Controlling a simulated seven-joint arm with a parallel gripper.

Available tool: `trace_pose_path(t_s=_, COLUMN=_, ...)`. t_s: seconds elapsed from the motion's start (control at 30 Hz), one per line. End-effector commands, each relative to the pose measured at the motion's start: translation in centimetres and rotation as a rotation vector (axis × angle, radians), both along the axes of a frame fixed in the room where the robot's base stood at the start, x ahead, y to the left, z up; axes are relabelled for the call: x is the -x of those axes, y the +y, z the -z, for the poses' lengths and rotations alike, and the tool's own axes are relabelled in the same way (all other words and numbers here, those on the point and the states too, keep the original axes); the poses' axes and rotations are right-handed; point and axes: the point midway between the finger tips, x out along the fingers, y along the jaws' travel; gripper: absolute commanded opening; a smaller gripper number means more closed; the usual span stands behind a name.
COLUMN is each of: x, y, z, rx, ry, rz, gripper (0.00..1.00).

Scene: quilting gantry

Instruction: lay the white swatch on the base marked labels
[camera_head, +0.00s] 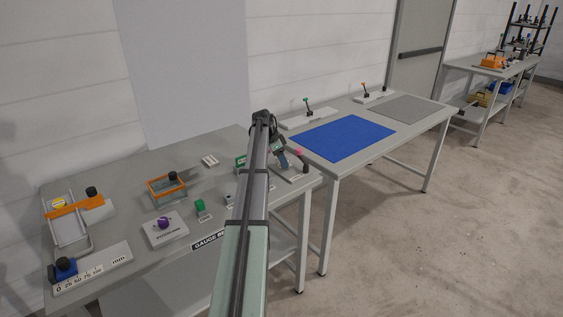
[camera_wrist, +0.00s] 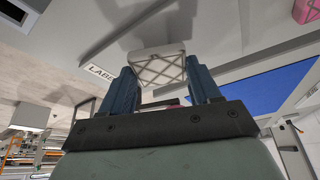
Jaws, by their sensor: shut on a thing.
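My gripper (camera_wrist: 163,92) is shut on the white swatch (camera_wrist: 158,64), a pale pad with crossing lines, seen between the two blue fingers in the wrist view. A white strip lettered "LABE" (camera_wrist: 98,71) shows beside the left finger, the rest of its word hidden. The swatch is close to the grey surface by this strip; I cannot tell whether it touches. In the head view my gripper (camera_head: 281,158) is low at the right end of the near table, and the swatch cannot be made out there.
A pink piece (camera_head: 299,152) is just right of my gripper; pink also shows in the wrist view (camera_wrist: 306,11). A blue mat (camera_head: 343,138) and a grey mat (camera_head: 407,109) lie on the adjoining table. Small green, purple and orange items stand to the left on the near table (camera_head: 120,182).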

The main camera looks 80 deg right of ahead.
Motion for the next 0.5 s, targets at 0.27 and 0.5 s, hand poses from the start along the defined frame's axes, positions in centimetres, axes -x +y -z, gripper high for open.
trace_pose_path(t_s=0.27, x=-0.01, y=0.00, z=1.29, rx=0.000, ry=0.000, rz=0.000, gripper=0.34)
trace_pose_path(t_s=0.5, x=-0.01, y=0.00, z=1.60, rx=0.000, ry=0.000, rz=0.000, gripper=0.34)
